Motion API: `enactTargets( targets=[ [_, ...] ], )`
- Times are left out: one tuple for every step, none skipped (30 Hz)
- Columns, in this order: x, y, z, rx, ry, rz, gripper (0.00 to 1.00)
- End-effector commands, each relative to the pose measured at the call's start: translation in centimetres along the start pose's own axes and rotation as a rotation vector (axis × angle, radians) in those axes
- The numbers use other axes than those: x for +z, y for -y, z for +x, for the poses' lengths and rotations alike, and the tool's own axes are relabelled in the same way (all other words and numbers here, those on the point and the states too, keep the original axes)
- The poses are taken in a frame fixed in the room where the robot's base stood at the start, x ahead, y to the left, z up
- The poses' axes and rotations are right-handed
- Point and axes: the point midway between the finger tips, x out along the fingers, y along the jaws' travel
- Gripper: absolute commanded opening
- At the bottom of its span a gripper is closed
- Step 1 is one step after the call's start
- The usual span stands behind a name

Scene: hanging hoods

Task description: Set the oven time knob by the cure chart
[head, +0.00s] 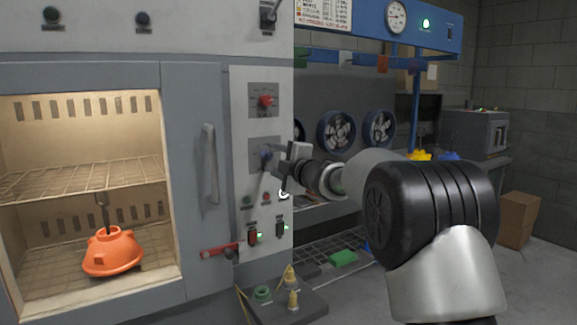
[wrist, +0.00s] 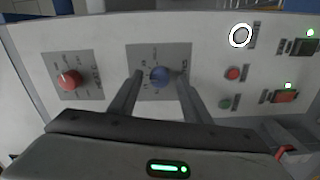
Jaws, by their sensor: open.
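The blue knob (head: 265,153) sits on the lower of two grey dial plates on the oven's control panel. In the wrist view the blue knob (wrist: 160,76) lies between my gripper's two fingers. My gripper (head: 284,172) is open; its fingertips (wrist: 158,82) flank the knob, and I cannot tell whether they touch it. The red knob (head: 265,101) is on the plate above, and it also shows at the left of the wrist view (wrist: 68,79). The dial markings are too small to read. A chart (head: 322,12) hangs at the top, partly cut off; its text is unreadable.
The oven (head: 190,110) has an orange hood (head: 112,252) hanging inside and a vertical door handle (head: 210,165). Buttons and switches (wrist: 285,97) sit beside the knobs. A red-handled lever (head: 218,250) juts out below. A low dark tray (head: 285,300) holds small parts.

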Motion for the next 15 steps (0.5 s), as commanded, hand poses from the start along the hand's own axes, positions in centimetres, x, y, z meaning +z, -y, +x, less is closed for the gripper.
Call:
enactTargets(
  targets=[
    [0.1,-0.1,-0.9,0.001,0.002,0.001,0.44],
    [0.1,-0.1,-1.4,0.001,0.002,0.001,0.44],
    [0.1,-0.1,-2.3,0.001,0.003,0.000,0.44],
    [0.1,-0.1,-3.0,0.001,0.003,0.000,0.44],
    [0.1,-0.1,-3.7,0.001,0.003,0.001,0.44],
    [0.1,-0.1,-4.7,0.000,0.004,0.001,0.44],
    [0.1,-0.1,-5.5,0.002,0.003,0.001,0.44],
    [0.1,-0.2,-6.2,0.001,0.004,0.001,0.44],
    [0.1,-0.2,-7.2,0.001,0.003,0.001,0.44],
    [0.0,-0.2,-8.0,0.001,0.002,0.000,0.44],
    [0.0,-0.1,-8.7,0.000,0.003,0.000,0.44],
    [0.0,-0.2,-9.7,0.001,0.003,0.000,0.44],
    [0.1,-0.2,-10.4,0.001,0.003,0.000,0.44],
    [0.0,-0.2,-11.1,0.001,0.003,0.001,0.44],
    [0.0,-0.2,-12.0,0.001,0.002,0.000,0.44]
  ],
)
